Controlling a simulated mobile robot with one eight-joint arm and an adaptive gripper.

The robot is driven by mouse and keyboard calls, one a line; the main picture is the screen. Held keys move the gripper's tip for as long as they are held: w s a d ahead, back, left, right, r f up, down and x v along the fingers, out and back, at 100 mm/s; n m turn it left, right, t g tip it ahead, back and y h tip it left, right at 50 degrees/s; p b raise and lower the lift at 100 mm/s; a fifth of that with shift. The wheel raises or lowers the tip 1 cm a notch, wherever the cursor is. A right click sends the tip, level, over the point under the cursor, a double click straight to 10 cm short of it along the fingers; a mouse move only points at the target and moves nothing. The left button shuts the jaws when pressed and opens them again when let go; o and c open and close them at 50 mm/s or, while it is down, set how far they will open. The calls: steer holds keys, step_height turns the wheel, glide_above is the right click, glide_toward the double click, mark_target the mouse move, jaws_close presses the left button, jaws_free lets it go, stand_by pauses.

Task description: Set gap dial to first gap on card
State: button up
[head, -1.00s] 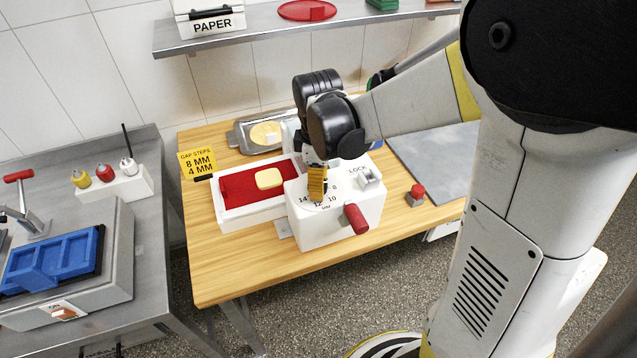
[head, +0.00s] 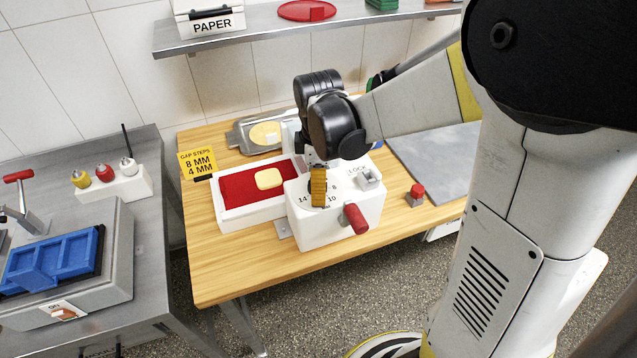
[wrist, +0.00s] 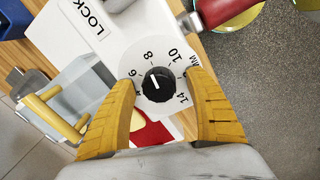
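The gap dial is a black knob (wrist: 157,86) with a white pointer mark on a white numbered disc, on top of the white machine (head: 345,228). In the wrist view its mark points up-left, roughly towards 8 or between 6 and 8. My gripper (wrist: 163,84) is open, with one yellow finger on each side of the knob and visible space between. In the head view my gripper (head: 318,187) is over the dial and hides most of it. The yellow card (head: 197,162) reads "GAP STEPS", 8 MM above 4 MM.
A LOCK switch (head: 369,178) and a red-handled lever (head: 355,218) are close to the dial. A red tray surface (head: 235,192) with a pale yellow piece (head: 269,179) adjoins the machine. A red button (head: 417,191) stands to the right.

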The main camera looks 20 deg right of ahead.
step_height(320, 180, up, 12)
steer(key=shift+s+a, duration=0.15)
steer(key=shift+s, duration=0.15)
stand_by(0.3)
steer(key=s+f+m+t+b, duration=0.6)
steer(key=s+m, duration=0.5)
steer(key=m, duration=0.2)
steer(key=shift+s+f+m+t, duration=0.3)
steer(key=shift+s+f+m, duration=0.1)
steer(key=shift+f, duration=0.05)
